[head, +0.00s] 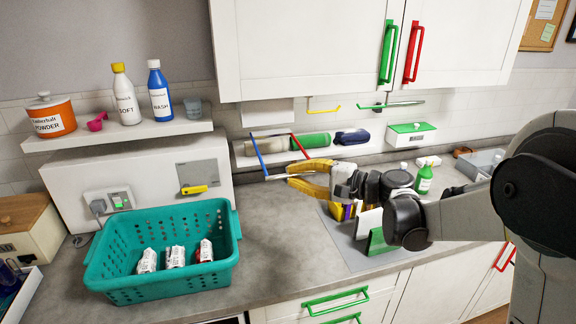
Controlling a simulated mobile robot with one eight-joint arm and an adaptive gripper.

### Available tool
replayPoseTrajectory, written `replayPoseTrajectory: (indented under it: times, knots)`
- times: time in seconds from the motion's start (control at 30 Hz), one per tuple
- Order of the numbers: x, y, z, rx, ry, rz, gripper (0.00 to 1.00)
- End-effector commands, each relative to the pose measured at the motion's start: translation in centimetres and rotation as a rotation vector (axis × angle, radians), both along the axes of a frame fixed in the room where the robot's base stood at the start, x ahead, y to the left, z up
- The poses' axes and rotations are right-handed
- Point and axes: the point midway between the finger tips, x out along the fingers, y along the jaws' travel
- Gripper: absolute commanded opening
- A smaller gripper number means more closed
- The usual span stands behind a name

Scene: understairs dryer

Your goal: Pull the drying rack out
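What looks like the drying rack (276,178) juts out from the wall below the upper cabinets. It has a blue side rod (258,154), a red side rod (299,146) and a thin pale bar across the front. My gripper (290,175) reaches in from the right, its yellow fingers pointing left. The fingers are spread apart, one above and one below the pale bar, which runs between them. I cannot tell whether either finger touches the bar. My gripper hides the bar's right end and where it joins the red rod.
A teal basket (103,260) with several small white packets stands on the counter at left. A wall shelf (240,155) holds rolled cloths behind the rack. A green bottle (424,180) and a green-and-white holder (378,243) stand near my wrist. The counter middle (275,235) is clear.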

Motion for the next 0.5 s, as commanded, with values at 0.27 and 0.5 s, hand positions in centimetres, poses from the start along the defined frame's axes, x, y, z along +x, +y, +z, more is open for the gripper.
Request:
replayPoseTrajectory:
  times: [0.27,0.5]
  knots:
    - [-1.47,-0.31,-0.04,-0.001,0.0,0.002,0.0]
    - [-1.45,-0.31,-0.04,-0.002,0.0,0.003,0.0]
